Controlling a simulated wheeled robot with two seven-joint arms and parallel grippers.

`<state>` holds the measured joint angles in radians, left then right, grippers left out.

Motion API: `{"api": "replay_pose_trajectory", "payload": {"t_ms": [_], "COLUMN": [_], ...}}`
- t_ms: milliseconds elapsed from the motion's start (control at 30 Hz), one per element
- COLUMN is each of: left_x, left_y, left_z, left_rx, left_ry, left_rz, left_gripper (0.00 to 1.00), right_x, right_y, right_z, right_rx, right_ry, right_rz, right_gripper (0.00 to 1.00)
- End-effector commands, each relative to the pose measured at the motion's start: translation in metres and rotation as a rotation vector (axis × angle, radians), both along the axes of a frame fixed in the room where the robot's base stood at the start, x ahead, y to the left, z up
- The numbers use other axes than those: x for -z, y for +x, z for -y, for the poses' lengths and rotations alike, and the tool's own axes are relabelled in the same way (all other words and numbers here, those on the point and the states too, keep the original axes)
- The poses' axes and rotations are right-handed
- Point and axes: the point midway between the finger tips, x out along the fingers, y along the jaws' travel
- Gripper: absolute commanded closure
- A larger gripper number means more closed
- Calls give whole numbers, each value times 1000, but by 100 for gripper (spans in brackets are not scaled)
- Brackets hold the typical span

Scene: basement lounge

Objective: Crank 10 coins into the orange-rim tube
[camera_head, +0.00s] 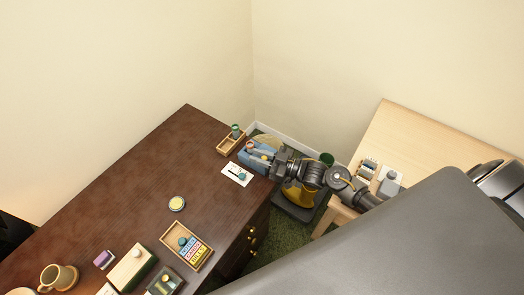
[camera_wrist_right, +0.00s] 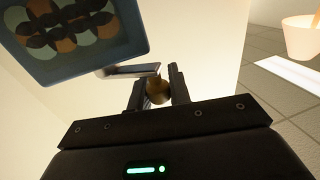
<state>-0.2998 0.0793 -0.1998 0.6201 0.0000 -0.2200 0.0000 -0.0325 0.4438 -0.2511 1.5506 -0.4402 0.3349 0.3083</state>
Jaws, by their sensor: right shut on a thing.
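A blue coin machine (camera_head: 256,163) stands at the far right corner of the dark desk. A small tube with a reddish-orange rim (camera_head: 250,146) shows at the machine; I cannot tell its contents. In the right wrist view, the machine's blue panel (camera_wrist_right: 100,62) shows a pattern of orange, pale and dark discs at upper left. A metal crank arm (camera_wrist_right: 128,70) runs from it to a brown knob (camera_wrist_right: 158,93). My right gripper (camera_head: 273,160) is at the machine's right side, shut on the crank knob between its two fingers (camera_wrist_right: 158,80). My left gripper is not in view.
A wooden tray (camera_head: 226,146) with a green-rim tube (camera_head: 235,130) stands behind the machine. A white card (camera_head: 237,174) lies in front. A light wood table (camera_head: 395,135) is at right.

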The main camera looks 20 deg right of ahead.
Motion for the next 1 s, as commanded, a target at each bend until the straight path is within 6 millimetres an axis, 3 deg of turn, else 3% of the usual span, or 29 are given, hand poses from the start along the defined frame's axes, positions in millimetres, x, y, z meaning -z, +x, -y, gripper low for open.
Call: {"api": "replay_pose_trajectory", "payload": {"t_ms": [100, 433, 1000], "left_x": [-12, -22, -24], "left_y": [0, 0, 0], "left_z": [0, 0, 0], "left_rx": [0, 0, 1], "left_ry": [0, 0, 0], "left_rz": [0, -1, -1], "left_gripper": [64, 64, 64], "right_x": [-3, -1, 0], "right_y": [3, 10, 13], "right_z": [-4, -5, -6], "right_rx": [90, 264, 317], "right_ry": [4, 1, 0], "right_rz": [-1, 1, 4], "right_gripper": [100, 100, 100]}}
